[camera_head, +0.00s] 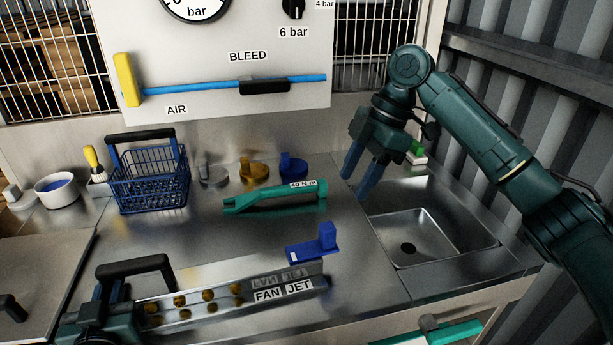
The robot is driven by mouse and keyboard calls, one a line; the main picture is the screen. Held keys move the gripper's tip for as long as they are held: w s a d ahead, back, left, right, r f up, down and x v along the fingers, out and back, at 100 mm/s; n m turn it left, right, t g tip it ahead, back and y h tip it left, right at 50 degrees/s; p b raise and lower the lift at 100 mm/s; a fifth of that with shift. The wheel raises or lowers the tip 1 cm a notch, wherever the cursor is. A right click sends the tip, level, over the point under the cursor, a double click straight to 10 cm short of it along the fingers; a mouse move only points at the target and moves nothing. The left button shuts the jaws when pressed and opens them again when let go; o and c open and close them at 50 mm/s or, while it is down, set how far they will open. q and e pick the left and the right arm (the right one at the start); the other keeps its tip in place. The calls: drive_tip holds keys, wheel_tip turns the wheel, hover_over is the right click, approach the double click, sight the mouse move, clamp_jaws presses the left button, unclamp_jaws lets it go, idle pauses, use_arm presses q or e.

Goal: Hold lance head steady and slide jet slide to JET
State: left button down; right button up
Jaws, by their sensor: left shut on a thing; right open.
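The lance head (190,303) is a grey metal bar with several brass nozzles and FAN and JET labels, low in the view at the front of the counter. The blue jet slide (326,240), a flat plate with an upright tab, is at its right end, above the labels; its exact seating is unclear. My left gripper (125,315) is at the lance head's left end and shut on it; its fingers are mostly hidden. My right gripper (360,180) is open and empty, its blue fingers pointing down near the sink's left back corner, up and right of the slide.
A green labelled tool (275,198) lies mid-counter. Behind it are grey, brass and blue round parts (254,172) and a blue wire basket (150,190). A sink (430,238) is at right. A panel (220,60) with a blue bar stands behind. Bare counter lies between basket and lance head.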

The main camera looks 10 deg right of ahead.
use_arm(q)
drive_tip(key=shift+d, duration=0.1)
drive_tip(key=c, duration=1.3)
unclamp_jaws()
drive_tip(key=s, duration=1.2)
drive_tip(key=shift+d, duration=0.4)
drive_tip(key=shift+o, duration=0.3)
drive_tip(key=o, duration=0.4)
